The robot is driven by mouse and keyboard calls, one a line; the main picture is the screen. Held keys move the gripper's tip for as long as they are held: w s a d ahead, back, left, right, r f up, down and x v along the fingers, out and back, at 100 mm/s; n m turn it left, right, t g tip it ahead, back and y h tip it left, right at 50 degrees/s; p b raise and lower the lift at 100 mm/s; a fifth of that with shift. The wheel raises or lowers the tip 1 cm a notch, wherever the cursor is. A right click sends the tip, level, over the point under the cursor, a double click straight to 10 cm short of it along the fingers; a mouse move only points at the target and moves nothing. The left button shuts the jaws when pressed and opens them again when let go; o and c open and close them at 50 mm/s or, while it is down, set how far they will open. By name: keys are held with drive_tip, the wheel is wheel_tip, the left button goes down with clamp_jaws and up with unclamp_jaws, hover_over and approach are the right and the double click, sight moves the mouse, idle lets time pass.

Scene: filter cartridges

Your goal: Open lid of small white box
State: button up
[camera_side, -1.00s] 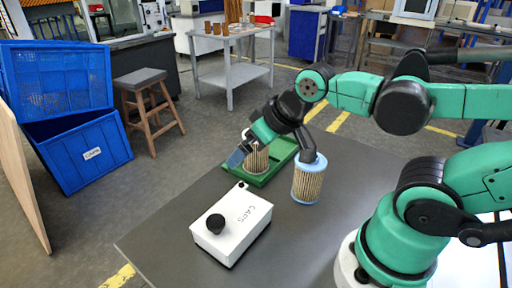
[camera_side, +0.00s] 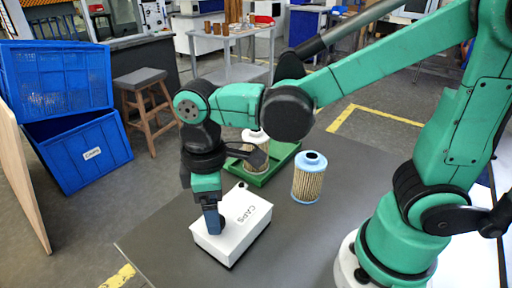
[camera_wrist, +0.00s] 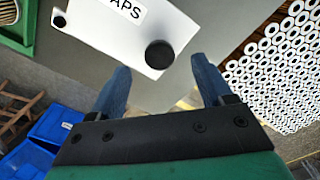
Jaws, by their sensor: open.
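The small white box (camera_side: 245,222), marked CAPS, stands on the grey table with its lid closed. It also shows in the wrist view (camera_wrist: 100,30). A round black knob (camera_wrist: 160,54) sits on its lid. My gripper (camera_side: 212,224) points down over the left part of the box and hides the knob in the side view. In the wrist view my gripper (camera_wrist: 162,88) is open, with its blue fingers apart and empty. The knob lies just beyond the fingertips, roughly between their lines. Whether the fingers touch the box is not clear.
A blue-ended filter cartridge (camera_side: 308,178) stands right of the box. Another cartridge (camera_side: 255,150) stands in a green tray (camera_side: 283,157) behind it, partly hidden by my arm. The table's front right area (camera_side: 300,245) is clear. Blue crates (camera_side: 85,150) stand off the table.

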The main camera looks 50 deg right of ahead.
sight(232, 211)
drive_tip(key=shift+f, duration=1.45)
clamp_jaws()
idle(0.4)
